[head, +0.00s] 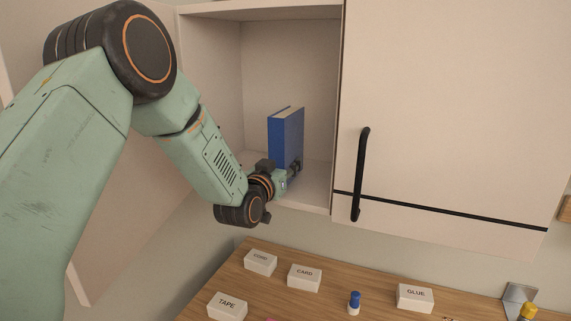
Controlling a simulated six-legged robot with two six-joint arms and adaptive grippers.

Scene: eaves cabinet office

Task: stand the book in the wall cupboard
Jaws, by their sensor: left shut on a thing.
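The blue book (287,137) is upright inside the open left compartment of the wall cupboard (210,40). My left gripper (292,170) is shut on the book near its lower part. The gripper and wrist hide part of the book's lower edge, so I cannot tell whether it touches the cupboard floor. My right gripper is not in view.
A closed cupboard door (450,90) with a black handle (361,175) covers the right side. Below is a wooden worktop (330,305) with several white labelled boxes, including one marked GLUE (415,297), and a blue-capped bottle (354,302). The compartment around the book looks empty.

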